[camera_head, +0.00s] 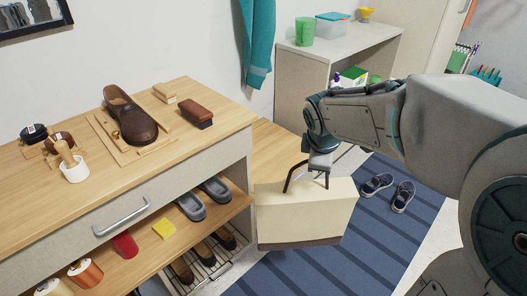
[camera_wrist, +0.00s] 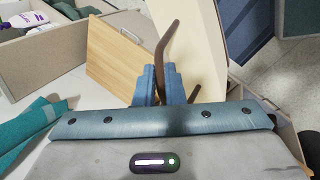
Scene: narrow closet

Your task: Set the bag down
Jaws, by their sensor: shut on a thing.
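The bag (camera_head: 305,214) is cream with a brown base and dark handles. It hangs upright below my gripper (camera_head: 318,168), to the right of the shoe bench and over the striped blue rug. In the wrist view, my gripper (camera_wrist: 166,90) has its blue fingers shut on the brown handle, and part of the cream bag (camera_wrist: 195,40) shows beyond them. Whether the bag's base touches anything is hard to tell.
Sneakers (camera_head: 390,190) lie on the blue rug (camera_head: 375,240). A white cabinet (camera_head: 340,47) stands behind, and a teal cloth (camera_head: 258,40) hangs on the wall.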

